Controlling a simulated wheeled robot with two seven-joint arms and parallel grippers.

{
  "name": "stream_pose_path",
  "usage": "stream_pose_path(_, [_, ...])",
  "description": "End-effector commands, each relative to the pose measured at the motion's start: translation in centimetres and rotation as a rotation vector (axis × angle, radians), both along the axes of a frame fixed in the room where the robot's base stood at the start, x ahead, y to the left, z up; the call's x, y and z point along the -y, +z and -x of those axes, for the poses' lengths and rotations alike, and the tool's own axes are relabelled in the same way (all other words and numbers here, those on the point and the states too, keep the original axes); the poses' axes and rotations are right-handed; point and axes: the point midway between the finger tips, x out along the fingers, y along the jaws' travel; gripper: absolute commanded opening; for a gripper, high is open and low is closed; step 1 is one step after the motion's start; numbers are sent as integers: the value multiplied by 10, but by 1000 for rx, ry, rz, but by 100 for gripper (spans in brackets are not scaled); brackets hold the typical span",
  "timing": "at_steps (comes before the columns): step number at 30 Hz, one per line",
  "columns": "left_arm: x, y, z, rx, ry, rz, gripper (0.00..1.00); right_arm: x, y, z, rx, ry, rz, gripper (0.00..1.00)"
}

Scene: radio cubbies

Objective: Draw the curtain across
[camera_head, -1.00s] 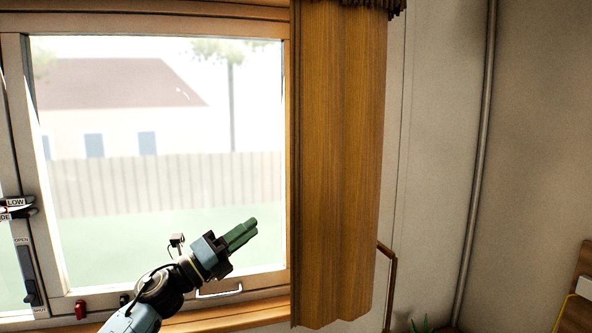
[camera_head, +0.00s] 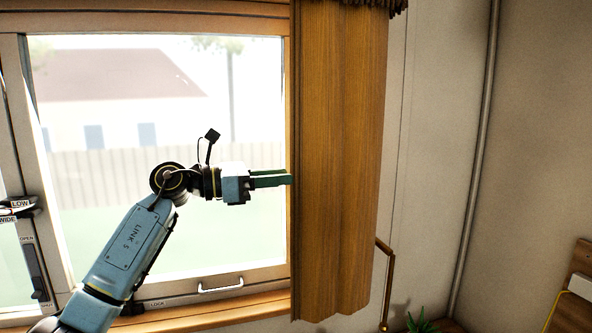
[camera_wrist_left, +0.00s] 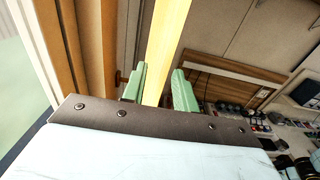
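The curtain (camera_head: 340,160) is orange-brown and hangs bunched at the right side of the window. My left gripper (camera_head: 288,180) is level in front of the window, its green fingers pointing right, with the tips at the curtain's left edge. In the left wrist view the two green fingers (camera_wrist_left: 158,92) are apart. A bright yellow strip, which looks like the curtain's edge (camera_wrist_left: 166,45), runs between them, nearer the left finger. A gap shows by the right finger, so the gripper looks open. My right gripper is not in view.
The window (camera_head: 160,130) fills the left, with a handle (camera_head: 220,285) on its lower frame and a sill (camera_head: 220,315) below. A brown rod (camera_head: 388,280) and a plant (camera_head: 420,322) are right of the curtain. A pipe (camera_head: 478,150) runs up the wall.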

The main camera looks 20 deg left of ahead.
Motion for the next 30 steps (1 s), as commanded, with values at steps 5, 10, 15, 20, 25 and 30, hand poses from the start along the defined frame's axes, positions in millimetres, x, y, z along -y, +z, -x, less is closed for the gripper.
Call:
stream_pose_path(5, [24,2,-16,0,-1,4,29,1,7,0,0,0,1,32])
stream_pose_path(10, [34,1,-23,0,0,2,29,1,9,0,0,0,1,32])
stream_pose_path(15, [36,0,-24,0,0,1,29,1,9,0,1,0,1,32])
stream_pose_path(20, [36,0,-24,0,0,1,26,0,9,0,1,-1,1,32])
stream_pose_path(25, [35,0,-24,0,0,1,4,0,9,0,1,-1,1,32])
stream_pose_path(30, [35,0,-24,0,1,1,0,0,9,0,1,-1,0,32])
